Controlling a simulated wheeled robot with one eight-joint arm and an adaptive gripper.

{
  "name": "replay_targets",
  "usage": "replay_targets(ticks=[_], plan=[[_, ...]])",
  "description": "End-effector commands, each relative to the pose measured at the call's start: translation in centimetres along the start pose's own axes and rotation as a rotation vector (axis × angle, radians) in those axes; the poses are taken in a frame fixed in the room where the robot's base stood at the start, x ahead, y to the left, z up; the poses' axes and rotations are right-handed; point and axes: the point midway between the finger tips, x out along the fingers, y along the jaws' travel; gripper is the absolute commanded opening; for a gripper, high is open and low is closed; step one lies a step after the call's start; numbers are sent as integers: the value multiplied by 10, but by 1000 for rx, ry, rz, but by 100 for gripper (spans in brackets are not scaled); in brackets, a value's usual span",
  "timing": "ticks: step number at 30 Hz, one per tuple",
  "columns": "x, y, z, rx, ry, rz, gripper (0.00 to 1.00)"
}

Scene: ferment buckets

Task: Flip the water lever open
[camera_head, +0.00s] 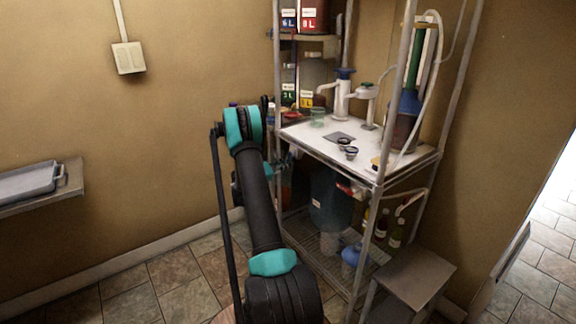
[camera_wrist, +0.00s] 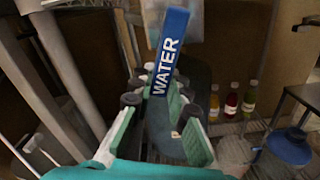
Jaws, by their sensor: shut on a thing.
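The water lever (camera_wrist: 168,55) is a flat blue bar with "WATER" in white letters in the wrist view. It slants up and slightly right from between the teal-padded fingers of my gripper (camera_wrist: 158,92). My gripper is shut on the lever, with the fingers on either side of its lower part. The lever's lower end and the valve it turns on are hidden. In the head view my arm covers the area, and I cannot make out the lever or my fingertips there.
A metal shelf rack with a white worktop (camera_head: 398,160) stands at right. A dark bucket (camera_head: 328,205) sits beneath it. Bottles (camera_wrist: 231,101) and a blue jug (camera_wrist: 290,146) stand right of my gripper. The floor at left is clear.

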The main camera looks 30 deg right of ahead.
Motion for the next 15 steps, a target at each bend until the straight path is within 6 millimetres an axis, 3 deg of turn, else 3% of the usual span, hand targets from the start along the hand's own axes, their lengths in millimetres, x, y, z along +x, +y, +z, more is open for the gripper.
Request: replay_targets(ticks=[11, 12, 15], plan=[[-2, -2, -1, -26, 2, 0, 0], [-2, -2, -1, -26, 2, 0, 16], [-2, -2, -1, -26, 1, 0, 29]])
